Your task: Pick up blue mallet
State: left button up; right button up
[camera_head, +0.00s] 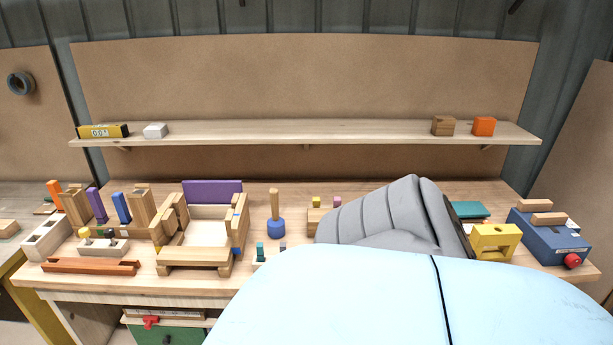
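The blue mallet (276,227) stands upright on the workbench near the middle of the head view. Its blue head rests down on the bench top and its wooden handle points up. It is fully in sight and nothing touches it visibly. Neither of my grippers shows in the head view, so their places relative to the mallet cannot be seen.
A wooden frame with a purple board (212,193) stands left of the mallet. A small block with teal pegs (260,254) is in front of it. A yellow block (495,242) and a blue box (545,238) stand right. Large grey and pale blue shapes hide the bench right of centre.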

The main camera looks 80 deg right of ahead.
aim_at(276, 224)
jog(key=z, duration=2.25)
jog(key=i+j, duration=0.15)
jog(key=j, duration=0.2)
jog(key=i+j+z, duration=0.15)
jog(key=j, duration=0.2)
jog(key=i+j, duration=0.2)
jog(key=j, duration=0.15)
jog(key=i+j+z, duration=0.15)
jog(key=j, duration=0.25)
